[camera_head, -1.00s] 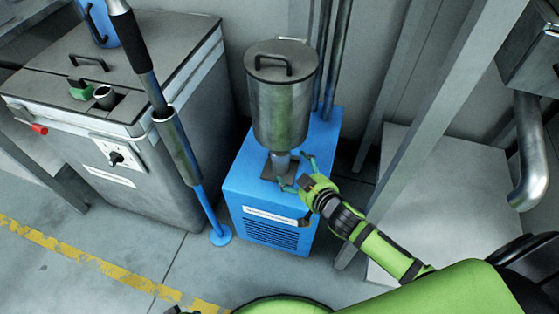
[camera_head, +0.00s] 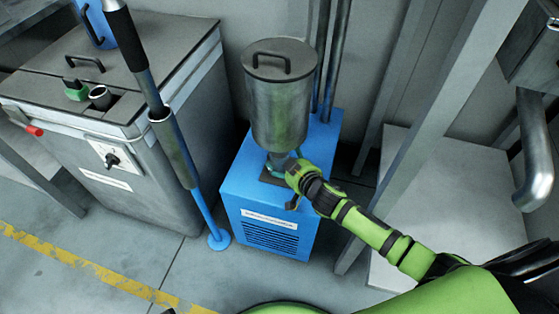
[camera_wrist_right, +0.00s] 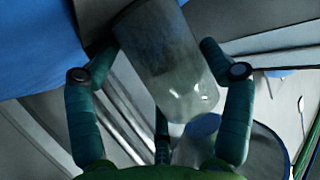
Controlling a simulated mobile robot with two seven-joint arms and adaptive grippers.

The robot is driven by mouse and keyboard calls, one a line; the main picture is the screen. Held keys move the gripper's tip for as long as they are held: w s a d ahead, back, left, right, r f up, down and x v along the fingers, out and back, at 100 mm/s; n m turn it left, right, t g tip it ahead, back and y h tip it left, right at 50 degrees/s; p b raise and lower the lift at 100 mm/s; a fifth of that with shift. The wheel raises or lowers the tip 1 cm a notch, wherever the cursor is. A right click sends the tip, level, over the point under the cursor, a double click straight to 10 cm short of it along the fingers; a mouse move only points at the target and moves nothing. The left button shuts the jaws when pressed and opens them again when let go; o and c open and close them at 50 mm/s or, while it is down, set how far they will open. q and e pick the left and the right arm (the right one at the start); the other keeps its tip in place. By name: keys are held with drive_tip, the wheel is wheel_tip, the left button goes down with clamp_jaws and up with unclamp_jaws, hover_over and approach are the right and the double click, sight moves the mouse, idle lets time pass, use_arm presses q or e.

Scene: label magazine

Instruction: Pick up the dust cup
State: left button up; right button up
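The dust cup, a translucent grey cup, fills the middle of the right wrist view (camera_wrist_right: 170,65). In the head view my right gripper and the hopper above mostly hide it. My right gripper (camera_head: 281,168) is at the cup's place under the metal hopper (camera_head: 279,105). In the right wrist view its green fingers (camera_wrist_right: 160,52) stand on both sides of the cup, tips close to its walls. A third finger shows below and behind the cup. The fingers look open around it; I cannot tell whether they touch. My left gripper is not in view.
The hopper with its lid handle stands over a blue vented box (camera_head: 235,190). A grey cabinet (camera_head: 160,200) is at left, with a blue-footed pole (camera_head: 205,205) before it. Grey posts (camera_head: 440,130) stand at right. The floor in front is open.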

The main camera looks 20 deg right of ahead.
drive_tip(key=c, duration=0.3)
drive_tip(key=shift+c, duration=0.2)
drive_tip(key=shift+r, duration=0.1)
